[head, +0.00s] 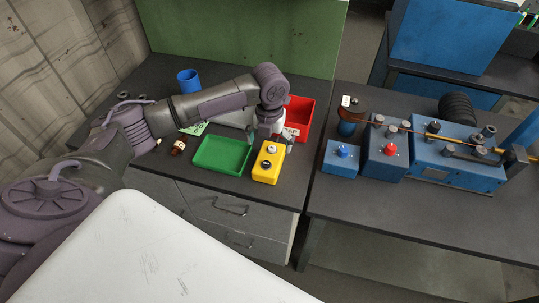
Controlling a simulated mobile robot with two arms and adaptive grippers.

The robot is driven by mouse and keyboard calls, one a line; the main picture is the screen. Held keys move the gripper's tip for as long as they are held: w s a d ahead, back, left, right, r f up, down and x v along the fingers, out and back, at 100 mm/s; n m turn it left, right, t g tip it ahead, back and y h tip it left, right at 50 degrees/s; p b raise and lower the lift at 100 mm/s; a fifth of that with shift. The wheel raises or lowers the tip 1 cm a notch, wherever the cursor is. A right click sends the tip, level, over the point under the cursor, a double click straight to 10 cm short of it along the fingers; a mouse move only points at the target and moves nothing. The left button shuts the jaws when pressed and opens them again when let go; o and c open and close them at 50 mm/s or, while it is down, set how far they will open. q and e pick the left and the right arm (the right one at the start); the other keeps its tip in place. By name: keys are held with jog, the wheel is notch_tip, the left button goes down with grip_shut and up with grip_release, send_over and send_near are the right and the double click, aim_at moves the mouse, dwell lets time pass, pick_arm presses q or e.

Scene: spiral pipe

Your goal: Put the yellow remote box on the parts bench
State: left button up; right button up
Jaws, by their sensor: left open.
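The yellow remote box (268,170) stands at the front right corner of the dark-topped left bench (196,174), which has drawers. It has dark and light round buttons on top. My left gripper (273,138) is open, pointing down just behind the top of the box. Whether its fingers touch the box cannot be told. A second dark-topped bench (427,217) stands to the right across a narrow gap. Neither bench shows a name marking it as the parts bench. My right gripper is not in view.
A green tray (222,154) lies left of the box, and a red bin (302,112) stands behind it. A blue cup (188,80) is at the back. The right bench carries a blue machine (440,158) and small blue control boxes (341,158); its front strip is clear.

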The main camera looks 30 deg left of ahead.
aim_at(270, 157)
pick_arm(q)
notch_tip(270, 157, up, 6)
jog(key=shift+f+b, duration=0.2)
jog(key=shift+b, duration=0.1)
dwell(0.3)
